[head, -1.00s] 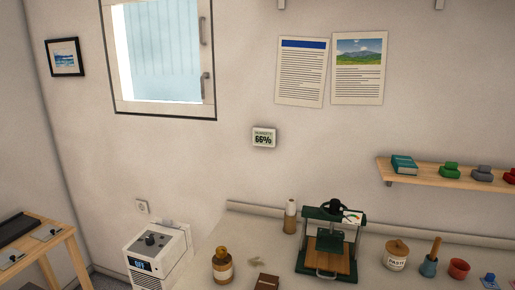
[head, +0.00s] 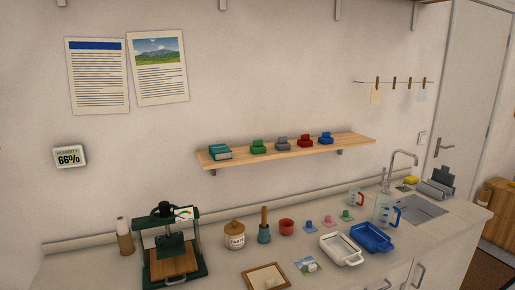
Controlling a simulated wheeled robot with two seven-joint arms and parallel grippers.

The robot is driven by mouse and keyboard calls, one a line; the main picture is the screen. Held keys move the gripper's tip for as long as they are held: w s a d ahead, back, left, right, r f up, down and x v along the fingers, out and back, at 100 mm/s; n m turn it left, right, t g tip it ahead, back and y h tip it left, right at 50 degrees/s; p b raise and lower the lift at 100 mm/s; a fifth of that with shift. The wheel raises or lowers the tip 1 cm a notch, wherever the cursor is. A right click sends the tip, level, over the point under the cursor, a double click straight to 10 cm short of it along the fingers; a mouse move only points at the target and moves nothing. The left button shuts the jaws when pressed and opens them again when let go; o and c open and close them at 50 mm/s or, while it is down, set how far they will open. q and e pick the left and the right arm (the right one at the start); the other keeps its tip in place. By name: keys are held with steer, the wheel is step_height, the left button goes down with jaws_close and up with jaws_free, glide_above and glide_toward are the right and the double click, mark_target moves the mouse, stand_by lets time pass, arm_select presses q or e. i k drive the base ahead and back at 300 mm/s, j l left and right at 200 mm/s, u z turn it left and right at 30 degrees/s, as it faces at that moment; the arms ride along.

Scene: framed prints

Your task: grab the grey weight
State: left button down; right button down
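A grey block-shaped piece (head: 282,145), which looks like the grey weight, sits on the wooden wall shelf (head: 300,152) in the head view. It stands between a green piece (head: 258,147) on its left and a red one (head: 305,142) on its right. A blue piece (head: 326,138) of like shape is further right. Neither of my grippers is in view.
A teal book (head: 220,152) lies at the shelf's left end. Below, the counter holds a green press (head: 166,245), a paste jar (head: 235,236), a white tray (head: 341,249), a blue tray (head: 371,238) and a sink (head: 415,208).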

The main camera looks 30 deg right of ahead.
mark_target(282, 144)
steer(key=z, duration=1.25)
steer(key=i+l+u, duration=0.55)
steer(key=i+l, duration=0.25)
steer(key=i, duration=0.1)
